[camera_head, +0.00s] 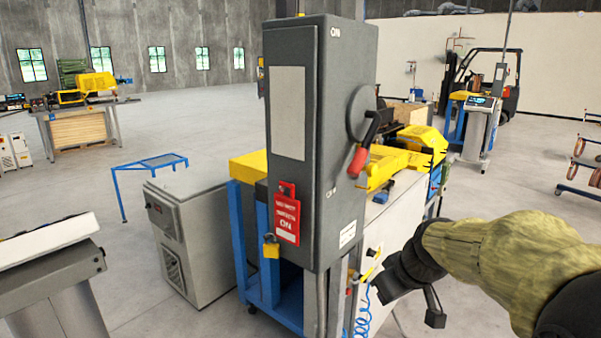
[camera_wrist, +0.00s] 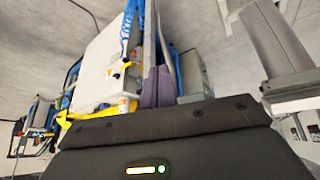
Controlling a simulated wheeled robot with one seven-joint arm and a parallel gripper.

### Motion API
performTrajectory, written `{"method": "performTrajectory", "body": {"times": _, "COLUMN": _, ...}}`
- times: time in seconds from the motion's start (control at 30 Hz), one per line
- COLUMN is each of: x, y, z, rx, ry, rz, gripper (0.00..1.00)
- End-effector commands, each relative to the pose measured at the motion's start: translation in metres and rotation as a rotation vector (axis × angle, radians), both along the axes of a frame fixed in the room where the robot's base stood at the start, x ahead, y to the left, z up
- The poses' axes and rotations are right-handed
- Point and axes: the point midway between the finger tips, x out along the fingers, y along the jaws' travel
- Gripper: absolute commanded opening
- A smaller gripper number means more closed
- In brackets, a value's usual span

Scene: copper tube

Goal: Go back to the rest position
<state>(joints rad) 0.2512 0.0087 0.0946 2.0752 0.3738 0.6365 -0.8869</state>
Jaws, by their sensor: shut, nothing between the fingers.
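My gripper shows in the wrist view (camera_wrist: 157,86) with its two purple-grey fingers together, shut and empty. In the head view my arm, in a tan sleeve, comes in from the right; its black wrist end is right of the grey electrical box (camera_head: 315,200) and below its lever. The fingertips are hard to make out there. The box's lever (camera_head: 364,146) has a red handle that points down. A red tag (camera_head: 287,215) and a yellow padlock (camera_head: 271,246) hang at the box's front.
A white-sided machine with yellow parts (camera_head: 395,165) stands behind the box, close to my arm. A grey cabinet (camera_head: 190,235) stands left of the box. A forklift (camera_head: 510,85) is far back right. Open floor lies at the back left.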

Motion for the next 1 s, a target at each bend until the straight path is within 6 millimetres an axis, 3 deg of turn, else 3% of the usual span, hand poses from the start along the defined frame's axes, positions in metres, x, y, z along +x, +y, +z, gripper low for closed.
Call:
{"method": "performTrajectory", "body": {"times": 0.03, "x": -0.013, "y": 0.004, "z": -0.019, "rx": 0.004, "ry": 0.043, "rz": -0.043, "gripper": 0.0}}
{"method": "performTrajectory", "body": {"times": 0.2, "x": -0.057, "y": 0.011, "z": -0.074, "rx": 0.01, "ry": 0.16, "rz": -0.218, "gripper": 0.0}}
{"method": "performTrajectory", "body": {"times": 0.4, "x": -0.112, "y": 0.019, "z": -0.123, "rx": 0.01, "ry": 0.251, "rz": -0.389, "gripper": 0.0}}
{"method": "performTrajectory", "body": {"times": 0.6, "x": -0.134, "y": 0.022, "z": -0.139, "rx": 0.013, "ry": 0.278, "rz": -0.46, "gripper": 0.0}}
{"method": "performTrajectory", "body": {"times": 1.0, "x": -0.134, "y": 0.021, "z": -0.139, "rx": 0.015, "ry": 0.278, "rz": -0.463, "gripper": 0.0}}
